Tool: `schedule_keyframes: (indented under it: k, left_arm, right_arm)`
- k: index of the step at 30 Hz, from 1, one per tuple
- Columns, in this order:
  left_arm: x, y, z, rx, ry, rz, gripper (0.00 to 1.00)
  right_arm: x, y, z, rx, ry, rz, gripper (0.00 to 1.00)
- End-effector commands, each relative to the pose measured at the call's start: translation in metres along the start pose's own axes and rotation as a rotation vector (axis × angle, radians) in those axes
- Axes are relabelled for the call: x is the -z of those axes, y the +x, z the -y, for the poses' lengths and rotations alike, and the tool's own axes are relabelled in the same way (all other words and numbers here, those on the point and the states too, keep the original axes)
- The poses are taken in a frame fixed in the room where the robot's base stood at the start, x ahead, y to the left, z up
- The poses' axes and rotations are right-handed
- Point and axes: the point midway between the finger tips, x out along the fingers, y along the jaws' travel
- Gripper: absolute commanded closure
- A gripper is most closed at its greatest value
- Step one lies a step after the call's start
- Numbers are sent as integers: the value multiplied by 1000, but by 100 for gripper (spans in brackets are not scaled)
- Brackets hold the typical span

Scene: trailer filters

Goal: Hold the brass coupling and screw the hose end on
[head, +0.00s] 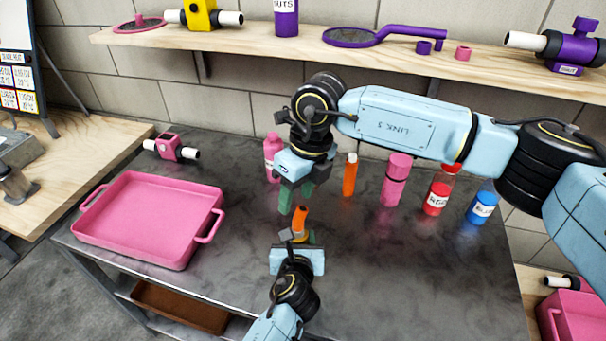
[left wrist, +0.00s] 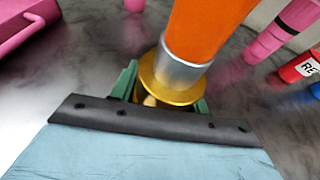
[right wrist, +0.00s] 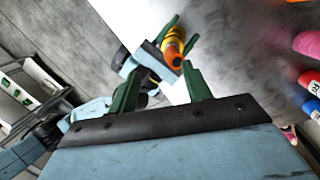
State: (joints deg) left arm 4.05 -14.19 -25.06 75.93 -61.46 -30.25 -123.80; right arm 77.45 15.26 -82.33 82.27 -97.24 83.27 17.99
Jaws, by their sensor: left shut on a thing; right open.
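My left gripper (head: 298,238) is shut on the brass coupling (left wrist: 165,88), gripping it between its green fingers above the table. The coupling's gold flange shows in the left wrist view. The orange hose end (head: 300,220) rises from the coupling, with a silver collar (left wrist: 183,70) at its base against the flange. I cannot tell how far it is threaded on. My right gripper (head: 297,195) is open and empty, just above the hose end's top in the head view. In the right wrist view its fingers (right wrist: 158,88) are apart, with the hose end beyond them.
A pink tray (head: 150,258) lies on the dark table's left. A pink bottle (head: 272,160), orange bottle (head: 349,178), pink flask (head: 394,184), red bottle (head: 437,196) and blue jar (head: 481,208) line the back. The table's front right is clear.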

Motion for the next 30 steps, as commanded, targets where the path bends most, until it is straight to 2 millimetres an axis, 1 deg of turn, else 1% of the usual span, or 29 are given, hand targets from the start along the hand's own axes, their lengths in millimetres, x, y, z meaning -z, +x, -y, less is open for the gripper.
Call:
schedule_keyframes:
  k: [3, 12, 18, 21, 24, 30]
  left_arm:
    - [0, 0, 0, 1, 0, 0, 100]
    - [0, 0, 1, 1, -1, 0, 100]
    - [0, 0, 1, 1, -1, 0, 100]
    - [0, 0, 1, 1, -1, 1, 100]
    - [0, 0, 1, 1, -1, 1, 100]
    - [-1, 0, 1, 1, -1, 1, 100]
  right_arm:
    - [0, -7, 0, 23, -236, -12, 51]
    - [0, -25, 0, 71, -842, -67, 51]
    - [1, -35, 1, 87, -1178, -111, 51]
    - [1, -39, 2, 90, -1291, -130, 51]
    - [1, -41, 2, 92, -1363, -141, 51]
    - [1, -42, 2, 93, -1405, -148, 51]
